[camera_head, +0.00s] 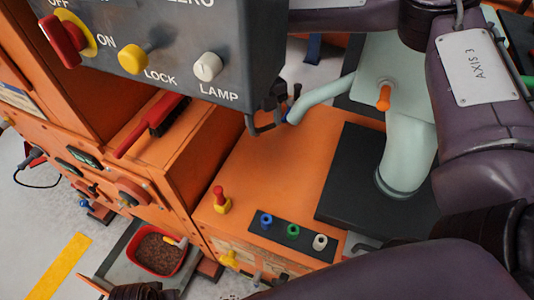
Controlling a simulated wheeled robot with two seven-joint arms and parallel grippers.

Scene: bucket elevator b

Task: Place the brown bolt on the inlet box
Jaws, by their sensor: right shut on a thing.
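My right gripper (266,118) shows as small dark fingers just below the right corner of the grey control box. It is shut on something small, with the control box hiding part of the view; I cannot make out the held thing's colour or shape. I cannot pick out a brown bolt for certain. An orange-brown peg (383,98) stands on a pale green housing (400,66) at the upper right. I cannot tell which part is the inlet box. My left gripper is not clearly seen.
A black strip (279,233) on the orange deck (262,175) holds blue, green and white bolts. A red-topped yellow knob (221,201) stands left of it. The grey control box (175,50) hangs close above. A pale green pipe (408,150) rises from a black plate (345,185).

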